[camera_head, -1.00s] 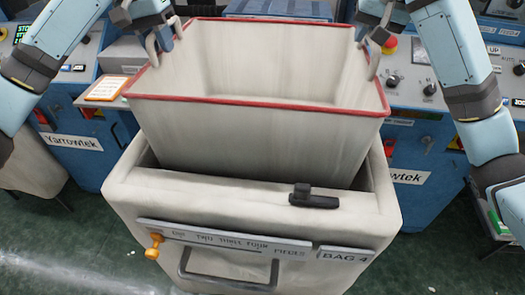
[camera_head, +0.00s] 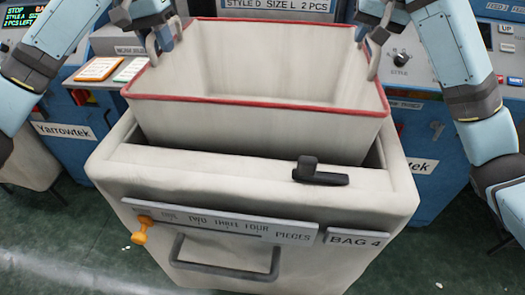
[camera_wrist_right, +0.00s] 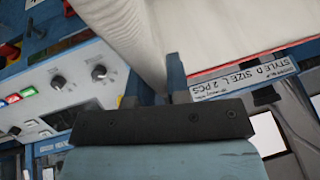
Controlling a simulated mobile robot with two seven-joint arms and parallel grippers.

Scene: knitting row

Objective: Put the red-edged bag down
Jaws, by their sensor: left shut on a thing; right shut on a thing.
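The red-edged bag (camera_head: 255,122) is a pale, open-topped, empty-looking bag with a red rim. In the head view it sits partly inside a larger pale bin (camera_head: 130,158) labelled BAG 4; its lower part is hidden behind the bin's front rim. My left gripper (camera_head: 163,42) is shut on the grey loop at the bag's left side. My right gripper (camera_head: 370,45) is shut on the loop at its right side. In the right wrist view the fingers (camera_wrist_right: 160,82) are beside pale cloth and a red edge; the grip itself is unclear. Whether the bag's bottom touches anything is hidden.
A black latch (camera_head: 320,173) lies on the bin's front rim. The bin's front has a piece-count scale with an orange slider (camera_head: 141,232) and a grey handle (camera_head: 225,258). Blue machine panels (camera_head: 425,130) stand behind and at both sides. Green floor (camera_head: 45,235) shows at left.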

